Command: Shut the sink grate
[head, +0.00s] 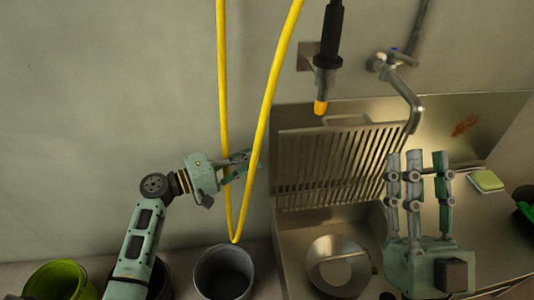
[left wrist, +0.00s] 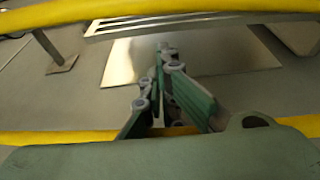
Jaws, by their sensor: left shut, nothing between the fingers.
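The sink grate (head: 332,165) is a slatted metal panel that stands raised and nearly upright at the back of the sink (head: 290,245). Its frame edge seems to show at the top of the left wrist view (left wrist: 165,22). My left gripper (head: 246,160) is shut and empty, just left of the grate's upper left side, with a small gap in the picture. Its closed fingers also show in the left wrist view (left wrist: 165,55). My right gripper (head: 416,156) has its fingers apart and pointing up, in front of the sink's right side and right of the grate.
A yellow hose (head: 264,110) hangs in a loop around my left gripper; whether it touches is unclear. A sprayer (head: 326,70) and a faucet (head: 405,95) hang above the grate. A metal bowl (head: 337,262) sits in the sink. Buckets (head: 223,270) stand left; a sponge (head: 486,180) lies right.

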